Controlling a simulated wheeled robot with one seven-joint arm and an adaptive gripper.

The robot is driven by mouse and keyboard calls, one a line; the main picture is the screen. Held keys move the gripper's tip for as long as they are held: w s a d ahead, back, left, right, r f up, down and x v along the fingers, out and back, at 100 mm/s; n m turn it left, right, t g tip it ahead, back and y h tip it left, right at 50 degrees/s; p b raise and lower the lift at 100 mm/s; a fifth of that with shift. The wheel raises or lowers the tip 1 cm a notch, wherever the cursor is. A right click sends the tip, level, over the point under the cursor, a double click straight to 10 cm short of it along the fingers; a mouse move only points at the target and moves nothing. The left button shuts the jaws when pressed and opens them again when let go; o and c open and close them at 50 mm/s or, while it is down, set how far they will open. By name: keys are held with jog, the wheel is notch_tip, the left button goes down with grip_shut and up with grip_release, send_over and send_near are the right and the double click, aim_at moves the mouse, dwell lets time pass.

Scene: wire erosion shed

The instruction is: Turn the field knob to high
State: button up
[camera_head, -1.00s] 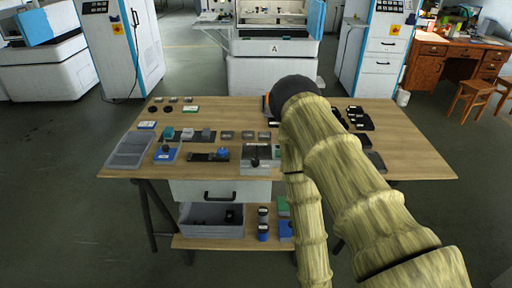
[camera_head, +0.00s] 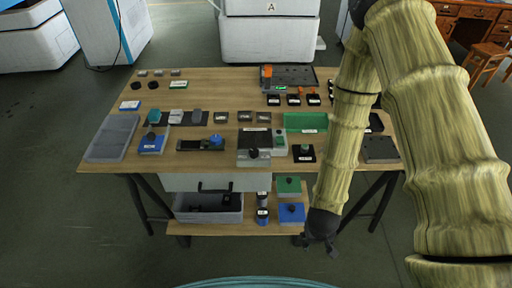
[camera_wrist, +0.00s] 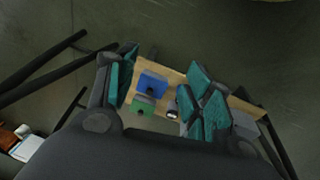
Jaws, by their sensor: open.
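Several small boxes with knobs are in view, but their labels are too small to read, so I cannot tell which bears the field knob. On the lower shelf are a green box (camera_head: 288,186) and a blue box (camera_head: 292,212), each with a dark knob. On the tabletop are a grey unit (camera_head: 253,158) with a dark knob, a black block (camera_head: 304,153) and a blue block (camera_head: 152,145) with knobs. My gripper (camera_head: 318,246) hangs low, right of the shelf boxes, open and empty. The wrist view shows the blue box (camera_wrist: 152,82) and green box (camera_wrist: 143,105) between its spread fingers.
The wooden table (camera_head: 215,90) holds many small parts, a grey tray (camera_head: 111,138) and a green tray (camera_head: 306,121). Below are a drawer (camera_head: 178,182), a grey bin (camera_head: 208,214) and dark table legs. The floor before the table is clear.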

jog(key=w+a+r+n+t, duration=0.1)
jog(key=w+a+r, duration=0.7)
jog(key=w+r, duration=0.55)
jog(key=n+t+y+p, duration=0.1)
jog(key=t+y, duration=0.1)
jog(key=y, duration=0.1)
send_near(254, 151)
jog(key=b+x, duration=0.4)
jog(key=x, duration=0.4)
jog(key=shift+w+f, duration=0.15)
jog(key=shift+f, duration=0.15)
jog(key=shift+c, duration=0.3)
jog(key=c, duration=0.9)
